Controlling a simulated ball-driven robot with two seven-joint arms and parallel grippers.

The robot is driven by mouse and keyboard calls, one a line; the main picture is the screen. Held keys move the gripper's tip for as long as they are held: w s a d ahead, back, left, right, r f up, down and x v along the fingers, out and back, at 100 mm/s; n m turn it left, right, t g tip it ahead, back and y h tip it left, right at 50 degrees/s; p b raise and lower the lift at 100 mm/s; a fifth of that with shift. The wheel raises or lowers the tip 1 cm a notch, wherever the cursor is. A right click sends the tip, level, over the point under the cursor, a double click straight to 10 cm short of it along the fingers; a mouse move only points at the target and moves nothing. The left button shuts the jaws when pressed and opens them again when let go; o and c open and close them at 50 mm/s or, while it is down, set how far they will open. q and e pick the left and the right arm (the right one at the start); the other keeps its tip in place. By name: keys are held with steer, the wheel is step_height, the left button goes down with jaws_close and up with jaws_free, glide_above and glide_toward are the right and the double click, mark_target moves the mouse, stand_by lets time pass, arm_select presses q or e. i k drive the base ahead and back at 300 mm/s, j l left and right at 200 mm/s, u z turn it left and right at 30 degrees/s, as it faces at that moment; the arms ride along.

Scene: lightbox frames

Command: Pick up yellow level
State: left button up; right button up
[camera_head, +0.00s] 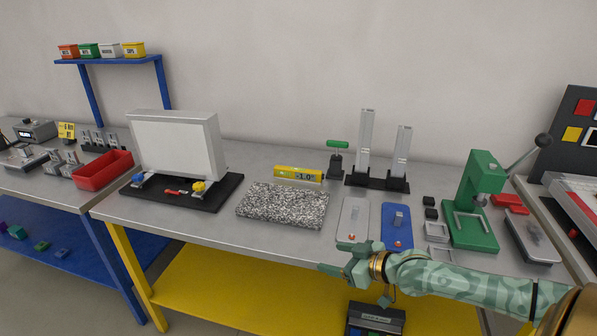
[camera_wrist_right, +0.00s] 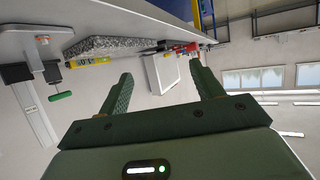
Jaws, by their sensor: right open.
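The yellow level (camera_head: 298,174) has a dark display on its front. It stands at the back edge of the speckled granite slab (camera_head: 283,205) on the middle table. In the right wrist view the level (camera_wrist_right: 88,62) shows small, beside the slab. My right gripper (camera_head: 332,257) is at the front of the table, below and to the right of the slab in the head view, apart from the level. Its two fingers (camera_wrist_right: 160,88) are spread, with nothing between them. My left gripper is in neither view.
A white panel (camera_head: 178,148) on a black base stands left of the slab. A green-handled clamp (camera_head: 337,158) and two metal columns (camera_head: 366,140) stand right of the level. A grey tray (camera_head: 353,218), a blue tray (camera_head: 397,226) and a green press (camera_head: 473,205) are farther right.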

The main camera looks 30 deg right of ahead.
mark_target(281, 172)
steer(key=i+l, duration=0.55)
steer(key=l, duration=0.15)
steer(key=i+l, duration=0.55)
steer(key=l, duration=0.1)
